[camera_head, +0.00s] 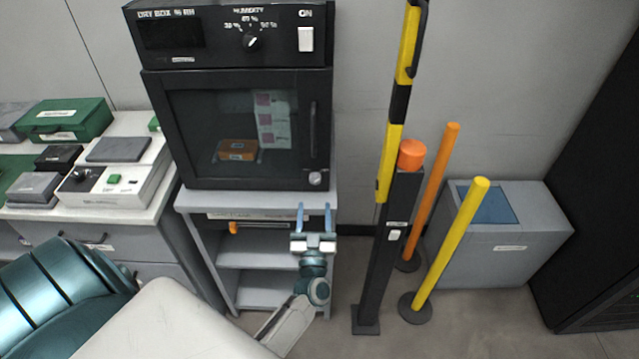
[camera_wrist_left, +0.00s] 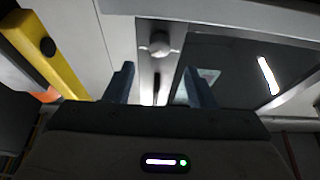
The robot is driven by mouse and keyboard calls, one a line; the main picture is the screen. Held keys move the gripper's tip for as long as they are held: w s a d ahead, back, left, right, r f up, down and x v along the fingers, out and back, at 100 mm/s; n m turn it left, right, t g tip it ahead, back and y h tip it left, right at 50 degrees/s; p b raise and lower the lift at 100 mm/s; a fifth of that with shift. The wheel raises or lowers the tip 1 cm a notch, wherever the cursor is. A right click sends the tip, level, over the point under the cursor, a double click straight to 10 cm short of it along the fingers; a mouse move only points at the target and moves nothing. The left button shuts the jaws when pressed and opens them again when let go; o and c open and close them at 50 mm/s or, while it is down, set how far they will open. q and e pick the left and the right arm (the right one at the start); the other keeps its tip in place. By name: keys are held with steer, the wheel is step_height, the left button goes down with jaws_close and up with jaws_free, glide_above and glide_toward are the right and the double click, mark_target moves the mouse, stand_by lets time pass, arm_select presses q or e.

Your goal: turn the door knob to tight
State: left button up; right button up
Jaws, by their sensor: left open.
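The door knob (camera_head: 315,178) is a small light knob at the lower right of the dry box door (camera_head: 235,125). The door is shut, and its dark window shows an orange box and white packets inside. My left gripper (camera_head: 315,212) is open and empty, below the knob with its fingers pointing up towards it. In the left wrist view the knob (camera_wrist_left: 160,45) shows ahead of my open fingers (camera_wrist_left: 158,82), apart from them. The marks around the knob are too small to read. My right gripper is not in view.
A vertical door handle (camera_head: 313,130) stands above the knob. A shelf unit (camera_head: 255,198) carries the dry box. To the right are a dark post with an orange top (camera_head: 388,250) and a yellow-black pole (camera_head: 398,110). A bench (camera_head: 150,215) with instruments is at left.

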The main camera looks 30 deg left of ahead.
mark_target(315, 183)
arm_select(q)
steer(key=x, duration=0.3)
steer(key=p+x, duration=0.1)
steer(key=x, duration=0.3)
steer(key=shift+w+f+p, duration=0.1)
steer(key=shift+f+p, duration=0.15)
steer(key=shift+p, duration=0.05)
steer(key=c, duration=1)
